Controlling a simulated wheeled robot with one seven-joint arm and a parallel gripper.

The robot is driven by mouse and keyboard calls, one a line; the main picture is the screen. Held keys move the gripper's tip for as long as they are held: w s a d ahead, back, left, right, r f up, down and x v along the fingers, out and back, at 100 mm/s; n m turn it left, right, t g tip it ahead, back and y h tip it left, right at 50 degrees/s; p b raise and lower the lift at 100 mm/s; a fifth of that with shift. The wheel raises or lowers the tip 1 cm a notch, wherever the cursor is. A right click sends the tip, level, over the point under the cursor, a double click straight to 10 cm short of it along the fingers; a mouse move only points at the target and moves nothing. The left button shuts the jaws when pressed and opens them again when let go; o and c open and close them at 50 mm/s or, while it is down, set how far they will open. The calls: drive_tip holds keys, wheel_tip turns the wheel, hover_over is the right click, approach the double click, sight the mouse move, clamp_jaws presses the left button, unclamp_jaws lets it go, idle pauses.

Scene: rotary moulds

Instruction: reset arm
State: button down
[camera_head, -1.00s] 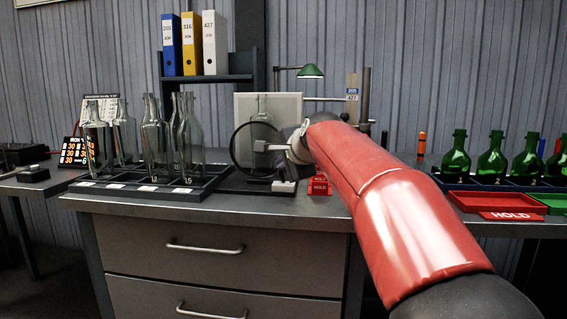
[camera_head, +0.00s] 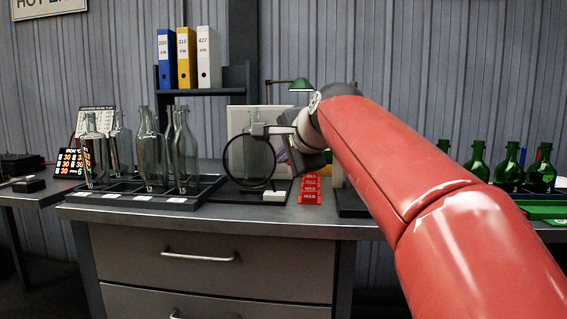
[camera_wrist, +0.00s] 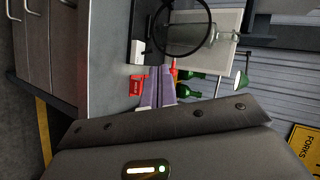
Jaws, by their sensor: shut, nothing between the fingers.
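My red arm reaches in from the lower right in the head view. My gripper (camera_head: 283,157) is partly turned away there, just right of the round magnifier (camera_head: 249,161). In the wrist view its two pale purple fingers (camera_wrist: 157,72) lie side by side, closed with nothing between them. The magnifier ring (camera_wrist: 207,38) shows beyond the fingertips, apart from them. A clear bottle (camera_wrist: 222,35) stands behind the ring against a pale panel.
Several clear bottles (camera_head: 150,150) stand in a dark rack (camera_head: 135,201) on the left of the bench. Red HOLD blocks (camera_head: 311,190) stand right of the magnifier. Several green bottles (camera_head: 509,168) stand at the right, partly behind my arm. Binders (camera_head: 183,57) sit on a shelf behind.

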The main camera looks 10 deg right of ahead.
drive_tip(key=shift+s+r, duration=0.1)
drive_tip(key=shift+s, duration=0.05)
drive_tip(key=s+d+f+n+g+h, duration=0.1)
drive_tip(key=s+f+n+g, duration=0.2)
drive_tip(key=s+f+n, duration=0.4)
drive_tip(key=s+d+f+n+g+h, duration=0.1)
drive_tip(key=s+f+n+g, duration=0.3)
drive_tip(key=s+f, duration=1.8)
wheel_tip(320, 180, down, 4)
drive_tip(key=n, duration=0.3)
drive_tip(key=shift+d+f+h, duration=0.2)
drive_tip(key=shift+f+h, duration=0.05)
drive_tip(key=shift+h, duration=0.05)
